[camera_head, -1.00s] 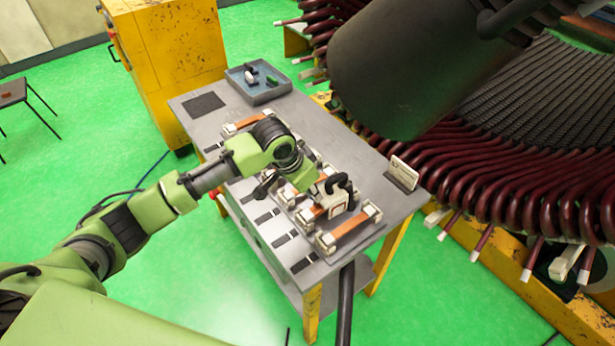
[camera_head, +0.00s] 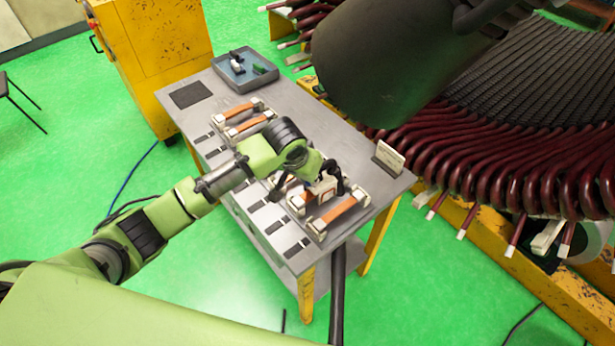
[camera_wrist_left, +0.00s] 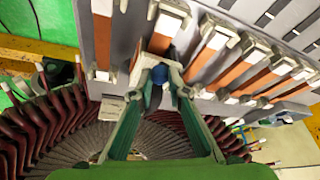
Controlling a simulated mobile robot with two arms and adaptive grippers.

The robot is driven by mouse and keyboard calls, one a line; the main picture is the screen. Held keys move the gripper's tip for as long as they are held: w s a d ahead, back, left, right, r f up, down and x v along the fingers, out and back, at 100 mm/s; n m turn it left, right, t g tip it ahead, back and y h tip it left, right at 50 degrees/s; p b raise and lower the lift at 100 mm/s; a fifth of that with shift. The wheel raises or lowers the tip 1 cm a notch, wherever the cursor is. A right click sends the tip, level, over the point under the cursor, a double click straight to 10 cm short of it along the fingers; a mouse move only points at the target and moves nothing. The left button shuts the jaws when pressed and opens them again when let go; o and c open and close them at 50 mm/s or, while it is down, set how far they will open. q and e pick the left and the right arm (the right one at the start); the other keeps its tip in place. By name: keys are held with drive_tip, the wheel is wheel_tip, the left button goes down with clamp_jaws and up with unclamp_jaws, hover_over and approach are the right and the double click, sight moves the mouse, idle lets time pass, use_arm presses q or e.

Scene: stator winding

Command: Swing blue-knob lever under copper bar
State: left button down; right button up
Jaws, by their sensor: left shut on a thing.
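The blue knob (camera_wrist_left: 159,75) of a lever shows in the left wrist view, between the fingertips of my left gripper (camera_wrist_left: 158,82). The gripper is shut on the knob. A copper bar (camera_wrist_left: 167,24) lies just beyond the fingertips, in a fixture with white end blocks. The lever's arm is mostly hidden by the fingers. In the head view my left gripper (camera_head: 328,183) is over the near part of the bench, by the copper bars there; the knob cannot be made out. My right gripper is not in view.
More copper bars (camera_head: 345,212) lie in parallel fixtures on the grey bench (camera_head: 345,145). A blue-grey tray (camera_head: 262,80) with small parts stands at the far end. A small sign (camera_head: 388,158) stands at the right edge. Dark red stator coils (camera_head: 470,165) lie right of the bench.

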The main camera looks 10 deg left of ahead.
use_arm(q)
drive_tip(key=c, duration=2)
unclamp_jaws()
drive_tip(key=shift+o, duration=0.2)
drive_tip(key=v, duration=1.2)
drive_tip(key=shift+f, duration=0.1)
